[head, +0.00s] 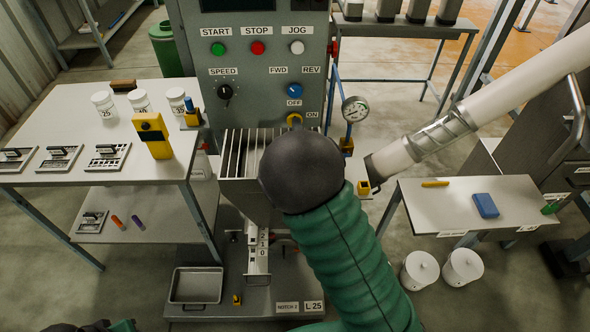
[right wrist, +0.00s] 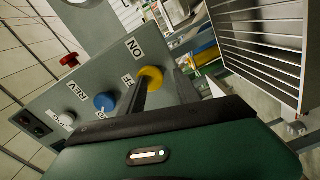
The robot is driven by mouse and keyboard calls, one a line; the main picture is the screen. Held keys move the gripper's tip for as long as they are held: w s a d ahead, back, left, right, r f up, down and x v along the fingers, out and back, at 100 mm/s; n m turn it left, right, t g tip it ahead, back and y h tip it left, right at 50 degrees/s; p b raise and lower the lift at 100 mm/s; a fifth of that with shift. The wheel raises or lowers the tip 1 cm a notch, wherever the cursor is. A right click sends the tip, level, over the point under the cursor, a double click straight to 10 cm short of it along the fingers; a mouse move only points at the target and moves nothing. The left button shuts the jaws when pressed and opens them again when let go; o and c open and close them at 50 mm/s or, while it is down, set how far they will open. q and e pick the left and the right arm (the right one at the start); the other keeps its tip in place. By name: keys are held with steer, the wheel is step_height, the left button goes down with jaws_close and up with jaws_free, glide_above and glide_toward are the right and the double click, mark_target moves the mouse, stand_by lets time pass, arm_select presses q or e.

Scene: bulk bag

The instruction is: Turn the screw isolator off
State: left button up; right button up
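The screw isolator is a yellow knob (head: 294,119) low on the grey control panel (head: 262,85), between its OFF and ON labels. In the right wrist view the yellow knob (right wrist: 152,76) is just beyond a dark finger of my right gripper (right wrist: 152,94). The finger overlaps the knob's lower edge; I cannot tell whether they touch. Which label the knob points to is unclear. In the head view my right arm's dark round wrist is just below the knob and hides the fingers. Only a sliver of my left arm shows at the bottom left.
A blue knob (head: 295,90) sits just above, and a black speed knob (head: 225,91) left. A slatted metal hopper (head: 240,160) stands below the panel. A pressure gauge (head: 355,108) and a white pipe (head: 490,100) are at the right. A table (head: 60,110) stands left.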

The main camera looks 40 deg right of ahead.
arm_select(q)
steer(key=w+d+p+v, duration=0.1)
steer(key=w+p+v, duration=0.2)
steer(key=p+v, duration=1.1)
steer(key=shift+r, duration=0.35)
arm_select(e)
steer(key=v, duration=1.7)
steer(key=shift+s+d+f, duration=0.2)
steer(key=shift+f, duration=0.05)
arm_select(q)
steer(key=shift+w+r, duration=0.1)
